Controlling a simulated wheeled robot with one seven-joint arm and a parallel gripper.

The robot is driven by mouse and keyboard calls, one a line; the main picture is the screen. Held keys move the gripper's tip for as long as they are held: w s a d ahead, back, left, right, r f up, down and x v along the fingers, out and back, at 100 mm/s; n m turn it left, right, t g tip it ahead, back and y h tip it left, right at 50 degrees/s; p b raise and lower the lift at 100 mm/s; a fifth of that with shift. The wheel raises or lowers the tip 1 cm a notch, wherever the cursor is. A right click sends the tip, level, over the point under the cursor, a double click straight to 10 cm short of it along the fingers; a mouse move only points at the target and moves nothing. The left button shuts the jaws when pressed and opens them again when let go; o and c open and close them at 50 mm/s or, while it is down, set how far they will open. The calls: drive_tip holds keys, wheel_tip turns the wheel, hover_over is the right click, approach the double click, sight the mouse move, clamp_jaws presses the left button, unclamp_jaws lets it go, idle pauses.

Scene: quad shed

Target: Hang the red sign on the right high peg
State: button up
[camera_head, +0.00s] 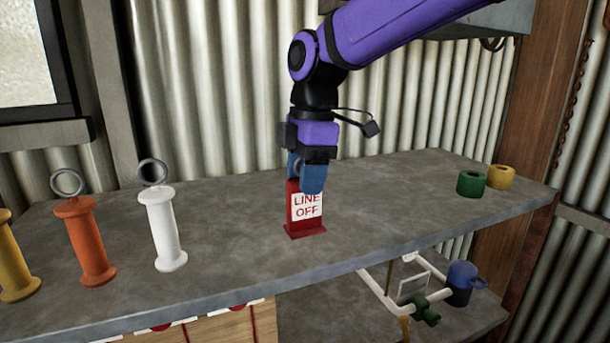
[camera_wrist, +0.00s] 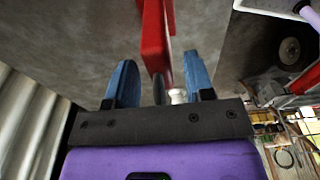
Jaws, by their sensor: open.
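The red sign (camera_head: 292,222) stands upright on a foot on the grey shelf, with a white "LINE OFF" label facing the head camera. My gripper (camera_head: 305,184) points down over the sign's top, which its blue fingers partly hide. In the wrist view the sign (camera_wrist: 155,40) lies between my two open fingers (camera_wrist: 160,75), with a gap visible on each side. A grey ring-like part (camera_wrist: 159,90) shows between the fingers. I cannot make out the right high peg in either view.
White (camera_head: 163,230), orange (camera_head: 87,240) and yellow (camera_head: 14,260) spools stand on the shelf (camera_head: 390,200) at left. Green (camera_head: 471,184) and yellow (camera_head: 500,177) rings lie at right. Below are white pipes (camera_head: 380,293) and a blue mug-like object (camera_head: 461,283). The shelf between sign and rings is clear.

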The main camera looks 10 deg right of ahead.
drive_tip(key=r, duration=0.7)
drive_tip(key=d+r, duration=0.1)
drive_tip(key=r, duration=0.2)
drive_tip(key=shift+w+r, duration=0.25)
drive_tip(key=shift+r, duration=0.05)
